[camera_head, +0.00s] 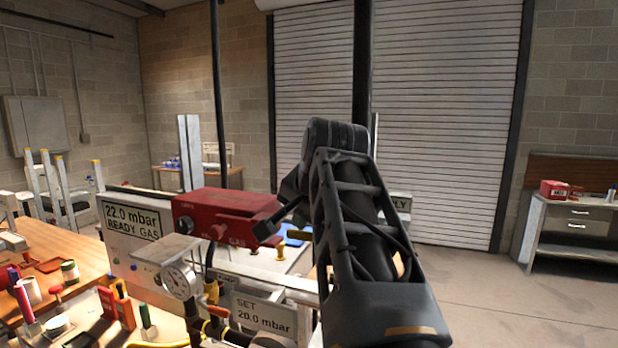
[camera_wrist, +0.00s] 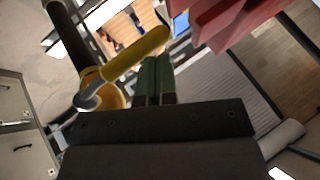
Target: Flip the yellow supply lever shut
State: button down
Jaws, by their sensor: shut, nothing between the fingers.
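The yellow supply lever (camera_wrist: 138,55) shows in the wrist view, slanting from a silver end at lower left up to the right. Beside its lower end is a round yellow fitting (camera_wrist: 112,95) on a dark pipe (camera_wrist: 72,35). My gripper (camera_wrist: 158,62) is shut and empty, its dark green fingers just right of and below the lever; I cannot tell whether they touch it. In the head view my gripper (camera_head: 266,228) is a dark shape in front of the red gas box (camera_head: 215,215). I cannot make out the lever there.
A white panel (camera_head: 117,247) reading "22.0 mbar READY GAS" stands left of the red box. A gauge (camera_head: 179,283) and a "SET 20.0 mbar" plate (camera_head: 264,314) are below. A wooden bench (camera_head: 62,243) with tools is at left. Open floor (camera_head: 480,300) lies at right.

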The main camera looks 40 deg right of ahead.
jog(key=r+p, duration=0.2)
jog(key=r, duration=0.1)
jog(key=d+r+p, duration=0.1)
jog(key=shift+w+r+p, duration=0.2)
jog(key=shift+r+p, duration=0.15)
jog(key=shift+r, duration=0.05)
jog(key=s+a+r, duration=0.2)
jog(key=a+r, duration=0.2)
jog(key=r, duration=0.3)
jog(key=shift+s+a+r, duration=0.2)
jog(key=shift+a+r, duration=0.05)
jog(key=shift+a, duration=0.05)
jog(key=shift+f, duration=0.1)
jog(key=w+a+f+n+g+y+b, duration=0.1)
jog(key=w+a+f+n, duration=0.15)
jog(key=f, duration=0.65)
jog(key=w+a+f+n+y+b, duration=0.1)
jog(key=a+f+n, duration=0.3)
jog(key=f, duration=0.6)
jog(key=s+a+f+n+g, duration=0.1)
jog(key=s+a+f+n, duration=0.1)
jog(key=f, duration=0.7)
jog(key=s+a+f+n+y, duration=0.1)
jog(key=a+f+n, duration=0.3)
jog(key=f, duration=0.6)
jog(key=shift+s+a+f+n+g, duration=0.3)
jog(key=shift+s+n+g, duration=0.1)
jog(key=shift+s+n, duration=0.3)
